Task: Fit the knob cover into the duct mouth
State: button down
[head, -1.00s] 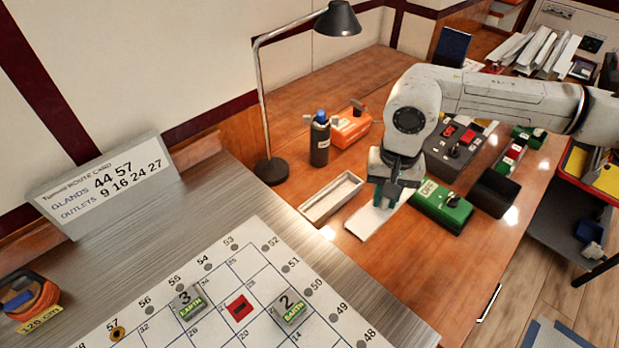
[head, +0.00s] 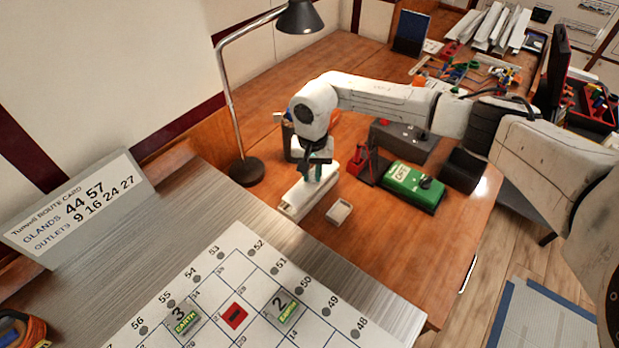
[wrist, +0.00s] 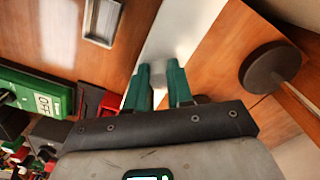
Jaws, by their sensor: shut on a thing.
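My gripper (head: 318,168) points down over the wooden bench, its green fingers also showing in the wrist view (wrist: 160,85). They are shut on a long white piece (wrist: 172,45), which runs away from the fingers. In the head view a long white body (head: 300,200) lies directly below the gripper; I cannot tell where the held piece ends and anything under it begins. A small pale open tray (head: 340,211) sits just right of it, apart, and shows in the wrist view (wrist: 103,20). No part is clearly recognisable as the knob cover or the duct mouth.
A green OFF box (head: 413,187) and a red item (head: 364,163) stand to the right. The lamp's dark base (head: 247,172) is close on the left. A numbered panel (head: 262,262) with blocks lies in front. Bench right of the small tray is clear.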

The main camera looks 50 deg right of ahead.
aim_at(310, 181)
jog(key=shift+w+f, duration=0.35)
jog(key=shift+f, duration=0.1)
jog(key=shift+w+d+f, duration=0.1)
jog(key=shift+f, duration=1.6)
jog(key=shift+f, duration=0.15)
jog(key=c, duration=1)
grip_release()
notch_tip(310, 181, up, 12)
jog(key=shift+r+b, duration=0.2)
jog(key=shift+b, duration=0.2)
